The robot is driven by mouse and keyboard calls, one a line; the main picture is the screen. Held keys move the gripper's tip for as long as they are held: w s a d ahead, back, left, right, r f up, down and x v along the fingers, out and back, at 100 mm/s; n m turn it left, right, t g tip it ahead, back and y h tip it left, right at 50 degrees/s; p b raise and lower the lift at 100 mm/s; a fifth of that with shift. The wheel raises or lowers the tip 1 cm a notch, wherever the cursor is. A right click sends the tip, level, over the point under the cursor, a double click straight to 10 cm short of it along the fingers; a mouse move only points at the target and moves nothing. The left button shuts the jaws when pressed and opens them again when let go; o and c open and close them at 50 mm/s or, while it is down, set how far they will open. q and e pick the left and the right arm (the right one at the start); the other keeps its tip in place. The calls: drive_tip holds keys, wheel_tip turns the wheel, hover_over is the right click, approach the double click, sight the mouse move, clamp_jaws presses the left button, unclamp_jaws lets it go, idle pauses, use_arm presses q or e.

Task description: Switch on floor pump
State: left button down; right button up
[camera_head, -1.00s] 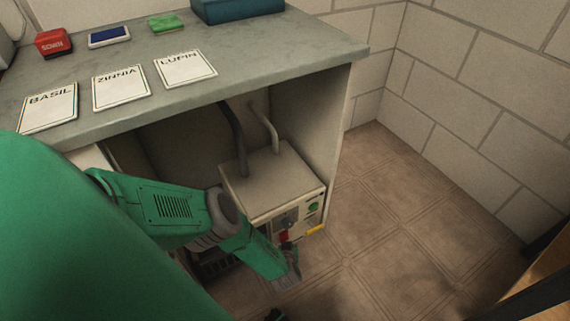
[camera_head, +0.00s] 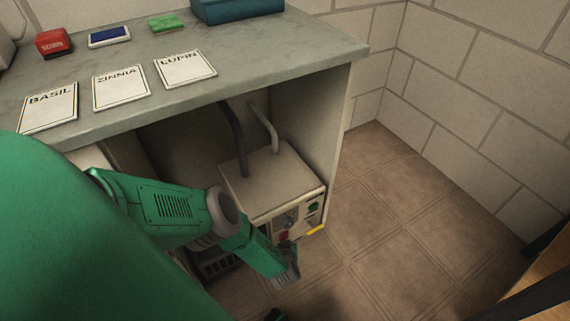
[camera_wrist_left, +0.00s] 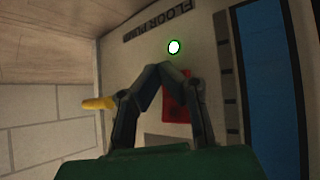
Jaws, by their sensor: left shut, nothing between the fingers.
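The floor pump (camera_head: 262,180) is a pale box with two pipes on top, standing in the open space under the bench. Its front carries a green round part (camera_head: 313,208), a red part (camera_head: 284,237) and a yellow piece (camera_head: 315,231). In the left wrist view the panel reads FLOOR PUMP (camera_wrist_left: 160,27), above a bright white light with a green rim (camera_wrist_left: 174,47). My left gripper (camera_head: 287,272) is shut and empty before the panel. In the wrist view its joined fingertips (camera_wrist_left: 163,72) partly cover the red part (camera_wrist_left: 177,100); contact cannot be told.
The bench (camera_head: 270,75) overhangs the pump and bears BASIL, ZINNIA and LUPIN cards (camera_head: 186,69), small coloured blocks and a blue-green box (camera_head: 238,9). A side panel (camera_head: 315,125) stands right of the pump. Tiled floor (camera_head: 400,210) is clear to the right.

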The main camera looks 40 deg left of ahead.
use_arm(q)
drive_tip(key=shift+d, duration=0.15)
drive_tip(key=shift+s+d, duration=0.3)
drive_tip(key=shift+d, duration=0.3)
drive_tip(key=shift+d, duration=0.1)
drive_tip(key=d, duration=0.1)
drive_tip(key=s+d, duration=0.1)
drive_tip(key=d, duration=0.1)
drive_tip(key=s+d, duration=0.1)
drive_tip(key=shift+d+r, duration=0.2)
drive_tip(key=shift+r, duration=0.15)
idle(0.3)
